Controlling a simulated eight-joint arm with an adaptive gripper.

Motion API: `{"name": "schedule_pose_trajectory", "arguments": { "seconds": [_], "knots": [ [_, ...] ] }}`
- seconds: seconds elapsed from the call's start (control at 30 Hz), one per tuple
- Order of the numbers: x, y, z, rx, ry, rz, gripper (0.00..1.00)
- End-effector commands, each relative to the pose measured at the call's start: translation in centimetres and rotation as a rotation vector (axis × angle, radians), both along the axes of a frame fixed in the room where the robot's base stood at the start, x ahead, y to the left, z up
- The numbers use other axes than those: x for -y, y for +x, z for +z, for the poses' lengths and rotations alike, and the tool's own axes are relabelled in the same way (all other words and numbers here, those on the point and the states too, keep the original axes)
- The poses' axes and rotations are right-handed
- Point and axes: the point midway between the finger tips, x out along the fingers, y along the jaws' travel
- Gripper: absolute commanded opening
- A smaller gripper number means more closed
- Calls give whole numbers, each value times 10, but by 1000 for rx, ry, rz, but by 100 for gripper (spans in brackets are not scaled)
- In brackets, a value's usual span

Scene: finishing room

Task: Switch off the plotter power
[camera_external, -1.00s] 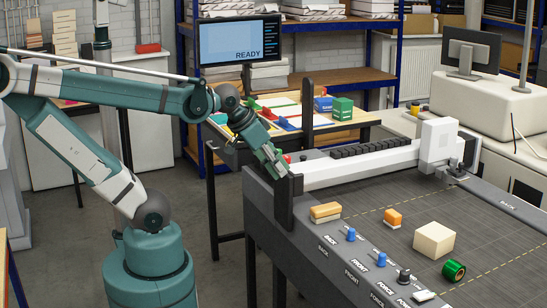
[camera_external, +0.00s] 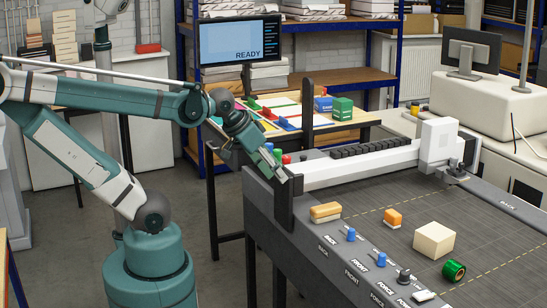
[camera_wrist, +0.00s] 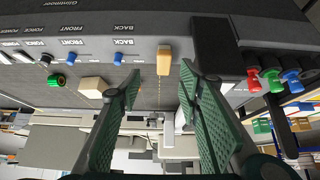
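The plotter is a dark grey flatbed (camera_external: 320,250) with a white gantry arm (camera_external: 365,165) across it. Its front panel carries blue knobs (camera_external: 381,259) labelled BACK and FRONT, and a black FORCE knob (camera_external: 404,276). A white switch-like part (camera_external: 423,297) lies beyond the black knob; in the wrist view it shows at the far left (camera_wrist: 6,58), near the POWER lettering. I cannot tell its on/off position. My gripper (camera_external: 284,178) is at the plotter's left end, beside the black upright and far from the switch. Its fingers (camera_wrist: 160,72) are apart, with nothing between them.
An orange-and-cream block (camera_external: 326,212), a small orange block (camera_external: 393,219), a cream cube (camera_external: 434,240) and a green roll (camera_external: 454,270) lie on the bed. Red, green and blue knobs (camera_wrist: 270,78) are near my gripper. A monitor (camera_external: 240,40) reads READY.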

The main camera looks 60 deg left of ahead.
Motion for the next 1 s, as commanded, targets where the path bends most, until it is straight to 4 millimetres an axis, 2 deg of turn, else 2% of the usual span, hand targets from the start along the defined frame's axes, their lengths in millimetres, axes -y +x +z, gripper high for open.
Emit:
{"name": "schedule_pose_trajectory", "arguments": {
  "seconds": [0.37,1.0],
  "knots": [
    [22,28,18,-44,-25,-11,35],
    [97,103,44,-176,-76,-28,35]
  ]
}}
